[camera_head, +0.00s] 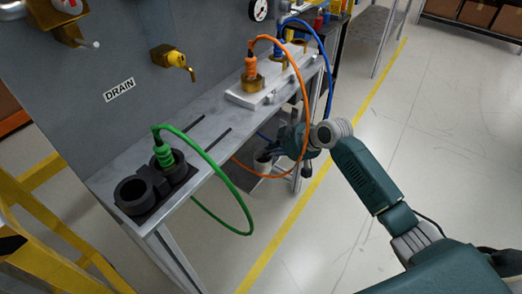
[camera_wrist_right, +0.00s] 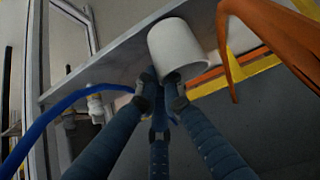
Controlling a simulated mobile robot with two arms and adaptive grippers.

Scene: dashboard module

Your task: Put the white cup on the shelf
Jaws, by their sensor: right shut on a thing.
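The white cup (camera_wrist_right: 178,48) is held at its edge between the fingers of my right gripper (camera_wrist_right: 162,85) in the right wrist view. It is tilted and close to a pale panel edge. In the head view my right gripper (camera_head: 278,152) is low beside the front of the grey shelf bench (camera_head: 207,130), below its top and partly behind the orange hose. The cup is small and largely hidden there; I cannot tell whether it touches a surface. A lower shelf (camera_head: 252,169) shows under the bench top. My left gripper is not in view.
A green hose (camera_head: 232,187) and an orange hose (camera_head: 304,95) loop out over the bench front, the orange one close to my right gripper. A blue hose (camera_head: 326,55) hangs further back. A black double holder (camera_head: 134,192) stands at the near end. The floor at right is clear.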

